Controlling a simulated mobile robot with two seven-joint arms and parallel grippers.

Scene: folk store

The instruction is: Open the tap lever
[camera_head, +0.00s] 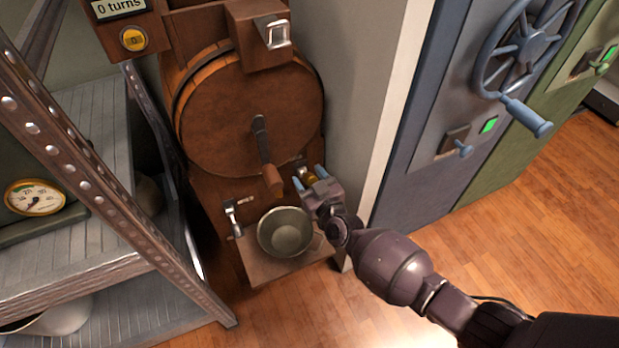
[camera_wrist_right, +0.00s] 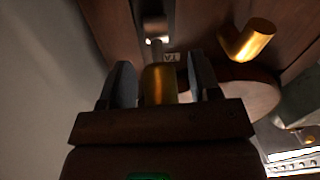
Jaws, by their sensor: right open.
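A brass-coloured lever (camera_head: 306,174) sits low on the right of the wooden barrel machine's front, and my right gripper (camera_head: 309,179) covers part of it. In the right wrist view the brass lever (camera_wrist_right: 158,84) stands between the two fingers of my right gripper (camera_wrist_right: 162,82). The fingers are open, with a gap showing on each side of the lever. A small label, partly hidden, lies behind it. My left gripper is not in view.
The barrel's crank (camera_head: 265,155) hangs just left of my right gripper. A metal bowl (camera_head: 285,232) stands on the ledge below, beside a small metal fitting (camera_head: 235,212). A metal shelf (camera_head: 90,235) is at left; a blue door with a wheel (camera_head: 520,45) is at right.

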